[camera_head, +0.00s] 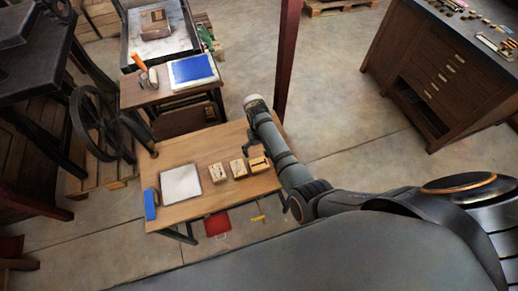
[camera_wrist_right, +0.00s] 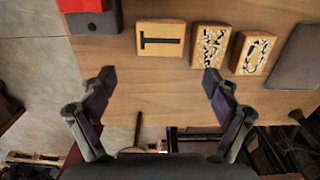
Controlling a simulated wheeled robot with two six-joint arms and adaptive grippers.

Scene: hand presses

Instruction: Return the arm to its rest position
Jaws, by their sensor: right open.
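My right arm (camera_head: 278,150) reaches in from the lower right over the wooden table, its wrist above the table's far right part. My right gripper (camera_head: 240,146) shows small and dark beside the wrist, partly hidden by it. In the right wrist view the gripper (camera_wrist_right: 158,76) has its two fingers wide apart, with only bare tabletop between them. It is open and holds nothing. A block with a dark T shape (camera_wrist_right: 160,40) lies just beyond the fingertips, apart from them. My left gripper is not in view.
The wooden table (camera_head: 180,150) bears several blocks (camera_head: 238,168), a white sheet (camera_head: 181,184) and a blue object (camera_head: 150,204). A red post (camera_head: 287,55) stands behind the arm. A press wheel (camera_head: 95,122) stands left. Floor (camera_head: 340,115) is free to the right.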

